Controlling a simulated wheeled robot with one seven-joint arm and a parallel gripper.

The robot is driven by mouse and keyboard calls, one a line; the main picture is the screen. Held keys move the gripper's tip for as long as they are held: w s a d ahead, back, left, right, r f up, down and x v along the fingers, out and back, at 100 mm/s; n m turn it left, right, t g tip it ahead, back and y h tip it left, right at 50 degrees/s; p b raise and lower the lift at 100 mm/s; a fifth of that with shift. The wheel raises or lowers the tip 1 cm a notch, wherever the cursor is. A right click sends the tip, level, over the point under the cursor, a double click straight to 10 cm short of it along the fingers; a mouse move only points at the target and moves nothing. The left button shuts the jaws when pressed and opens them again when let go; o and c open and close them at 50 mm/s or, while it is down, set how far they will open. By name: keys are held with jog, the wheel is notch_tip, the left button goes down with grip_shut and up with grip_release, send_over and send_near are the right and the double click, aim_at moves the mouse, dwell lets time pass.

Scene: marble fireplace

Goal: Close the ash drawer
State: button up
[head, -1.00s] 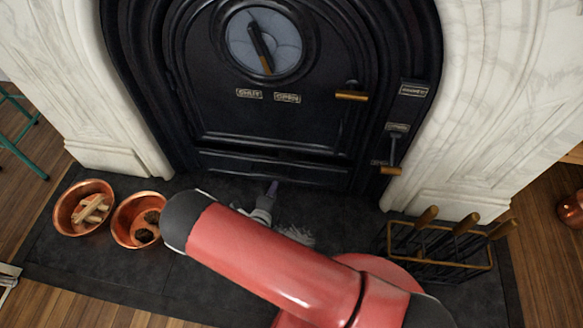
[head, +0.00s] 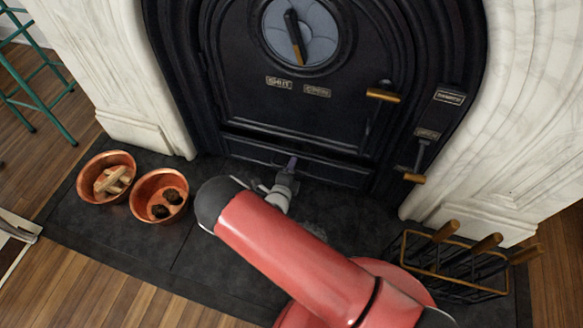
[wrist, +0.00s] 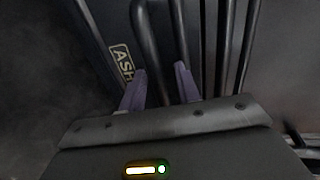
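The ash drawer (head: 325,171) is the low black panel under the stove door; how far it stands out is hard to tell. In the wrist view, its dark front carries a brass "ASH" plate (wrist: 122,63), partly hidden by a finger. My gripper (head: 291,162) is low, at the drawer front, with my red arm behind it. In the wrist view, the fingers of my gripper (wrist: 161,82) are spread apart, with dark bars (wrist: 148,45) ahead and between them. I cannot tell whether they touch anything.
Two copper bowls (head: 133,161) (head: 136,204), one with wood and one with dark lumps, stand left on the black hearth (head: 125,235). A black rack with brass-coloured handles (head: 405,258) stands at the right. A brass-tipped lever (head: 414,178) juts out right of the door (head: 330,105).

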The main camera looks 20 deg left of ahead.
grip_shut()
jog(key=w, duration=0.3)
jog(key=shift+w+a+r+b, duration=0.2)
jog(key=shift+w+a+b, duration=0.05)
jog(key=shift+b, duration=0.05)
grip_release()
jog(key=shift+w, duration=0.1)
